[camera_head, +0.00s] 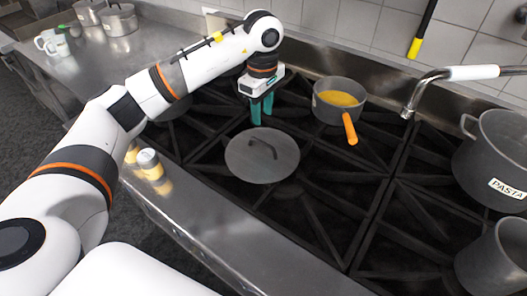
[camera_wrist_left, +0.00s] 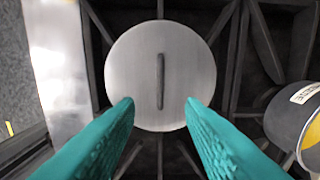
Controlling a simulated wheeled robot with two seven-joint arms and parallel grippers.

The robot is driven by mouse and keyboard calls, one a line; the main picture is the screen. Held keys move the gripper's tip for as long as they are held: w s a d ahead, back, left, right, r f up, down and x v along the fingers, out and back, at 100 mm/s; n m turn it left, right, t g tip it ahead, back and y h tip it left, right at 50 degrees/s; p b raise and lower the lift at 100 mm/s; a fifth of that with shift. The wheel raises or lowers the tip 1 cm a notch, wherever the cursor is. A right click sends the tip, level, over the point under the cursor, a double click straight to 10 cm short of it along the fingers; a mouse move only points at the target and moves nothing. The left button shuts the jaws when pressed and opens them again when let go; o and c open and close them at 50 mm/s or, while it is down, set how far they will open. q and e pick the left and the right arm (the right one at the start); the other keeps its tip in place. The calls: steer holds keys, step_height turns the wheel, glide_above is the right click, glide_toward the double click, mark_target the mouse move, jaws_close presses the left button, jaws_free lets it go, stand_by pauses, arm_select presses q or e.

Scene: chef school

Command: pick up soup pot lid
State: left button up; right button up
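The soup pot lid (camera_head: 250,165) is a flat grey disc with a dark bar handle, lying on the black stove grate. It also shows in the left wrist view (camera_wrist_left: 135,75), with its handle running up and down the picture, between the fingertips' directions. My left gripper (camera_head: 262,111) has teal fingers pointing down, just behind the lid in the head view. In the left wrist view the fingers (camera_wrist_left: 160,104) are spread apart with nothing between them. My right gripper is not in view.
A saucepan (camera_head: 318,104) with yellow content and an orange handle stands right of my left gripper. A large pot marked PASTA (camera_head: 490,150) and another pot (camera_head: 495,262) stand at the right. Salt-shaker-like jars (camera_head: 149,163) stand on the front edge. A faucet (camera_head: 430,80) reaches over the stove.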

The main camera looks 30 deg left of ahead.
mark_target(262, 142)
arm_select(q)
step_height(262, 142, down, 4)
steer(key=shift+r+p, duration=0.25)
steer(key=shift+p, duration=0.2)
steer(key=shift+f+p, duration=0.45)
steer(key=shift+f, duration=0.1)
step_height(262, 142, down, 4)
steer(key=shift+r+p, duration=0.15)
steer(key=shift+p, duration=0.75)
steer(key=shift+f, duration=0.4)
steer(key=shift+c, duration=0.6)
jaws_close()
